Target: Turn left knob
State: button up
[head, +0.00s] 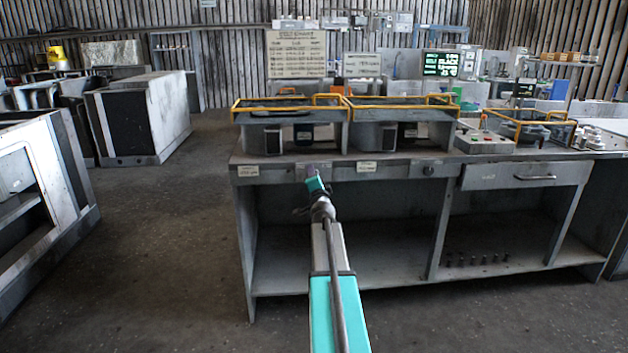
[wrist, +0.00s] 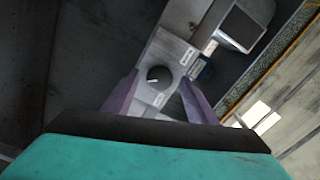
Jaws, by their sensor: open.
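The left knob (wrist: 157,76) is a dark round dial with a short white mark, set on a light grey panel strip in the wrist view. My gripper (wrist: 160,79) is open, with one purple finger on each side of the knob in the picture. I cannot tell whether the fingertips reach around it or stop short; no contact shows. In the head view my gripper (head: 314,172) is at the bench's front strip, left of centre, and hides the left knob there. A second dark knob (head: 429,170) sits further right on the same strip.
The workbench (head: 390,170) has yellow-railed housings (head: 290,110) on top, a control box with buttons (head: 485,141) and a drawer (head: 525,175) at right. Small labels flank the knob. Open shelves lie below the strip.

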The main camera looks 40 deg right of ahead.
jog(key=v, duration=1.3)
dwell(0.4)
jog(key=shift+a, duration=0.1)
dwell(0.4)
